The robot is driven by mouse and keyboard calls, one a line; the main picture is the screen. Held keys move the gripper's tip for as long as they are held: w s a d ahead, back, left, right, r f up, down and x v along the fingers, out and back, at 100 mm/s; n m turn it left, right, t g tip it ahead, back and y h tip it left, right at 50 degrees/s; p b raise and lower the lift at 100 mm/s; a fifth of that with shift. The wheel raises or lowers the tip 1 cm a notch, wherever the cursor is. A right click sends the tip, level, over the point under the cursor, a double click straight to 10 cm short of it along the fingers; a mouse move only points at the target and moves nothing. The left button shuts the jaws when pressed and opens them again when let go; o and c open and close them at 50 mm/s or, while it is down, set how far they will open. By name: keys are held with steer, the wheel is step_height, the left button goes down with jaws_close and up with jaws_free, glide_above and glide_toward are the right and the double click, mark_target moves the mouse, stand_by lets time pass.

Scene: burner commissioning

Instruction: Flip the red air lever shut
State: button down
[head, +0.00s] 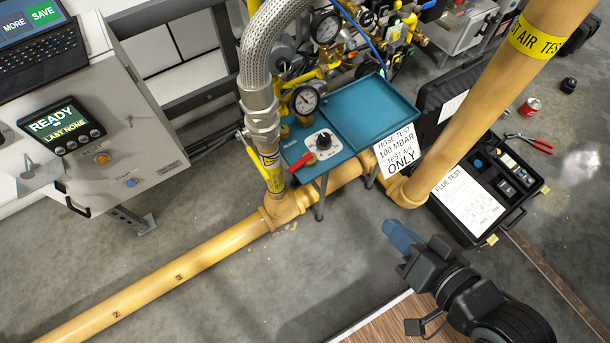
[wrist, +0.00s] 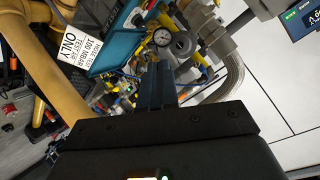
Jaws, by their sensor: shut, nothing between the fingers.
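The red air lever (head: 301,162) is on the front left of a teal test stand (head: 368,107), below a round black knob on a white dial plate (head: 323,142). The lever slants down to the left. My gripper (head: 392,230) is at the lower right of the head view, apart from the lever, with its blue fingers together and empty. In the wrist view my gripper (wrist: 158,70) points toward the gauges, fingers closed. The teal stand (wrist: 117,33) shows there at the upper left. I cannot make out the red lever in the wrist view.
A braided metal hose (head: 252,60) rises beside the stand's left. A yellow floor pipe (head: 180,277) and a slanting yellow pipe (head: 480,90) bound the stand. A pressure gauge (head: 305,100) stands behind the lever. An open black case (head: 520,180) lies right. Floor between gripper and stand is open.

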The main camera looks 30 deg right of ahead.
steer(key=w+f+m+g+y+b, duration=0.15)
steer(key=w+f+m+b, duration=0.3)
steer(key=w+f, duration=0.5)
steer(key=m+g+b, duration=0.2)
steer(key=m, duration=0.2)
glide_toward(305, 181)
steer(key=shift+n+t+y, duration=0.25)
steer(key=shift+t+y, duration=0.1)
steer(key=shift+y, duration=0.1)
steer(key=w+b, duration=0.1)
steer(key=w, duration=0.1)
steer(key=w+f+b, duration=0.2)
steer(key=w, duration=0.1)
steer(key=shift+w+a+f, duration=0.25)
steer(key=shift+w, duration=0.1)
steer(key=shift+w+a+b, duration=0.15)
steer(key=shift+w+b, duration=0.2)
steer(key=shift+w, duration=0.2)
steer(key=shift+r, duration=0.1)
